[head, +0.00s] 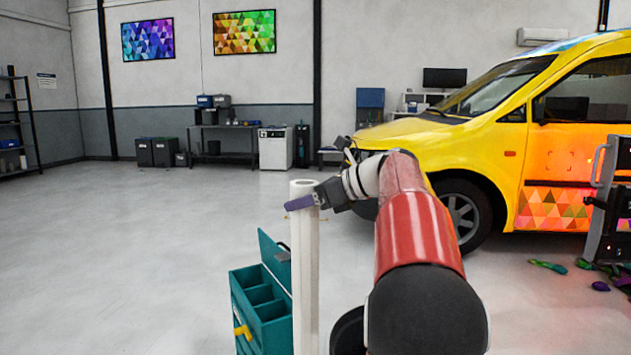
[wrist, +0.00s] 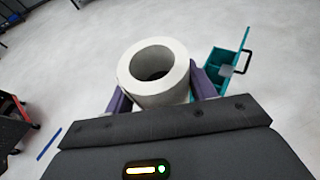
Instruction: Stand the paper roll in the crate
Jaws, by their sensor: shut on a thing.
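The paper roll (head: 305,270) is a long white tube, held upright in the head view; its lower end is cut off by the picture's bottom edge. My gripper (head: 303,201) is shut on it near its top, with purple fingers on either side. In the wrist view the roll's hollow top end (wrist: 181,90) sits between the fingers. A teal box with compartments (head: 240,301), which may be the crate, stands on the floor just left of the roll in the head view. It also shows in the wrist view (wrist: 212,64), right of the roll. The roll appears outside its compartments.
A yellow van (head: 408,132) stands at the right, with a dark panelled unit (head: 613,215) at the right edge and coloured scraps (head: 548,266) on the floor. A red and dark cart (wrist: 12,125) is at the left in the wrist view. The floor at left is clear.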

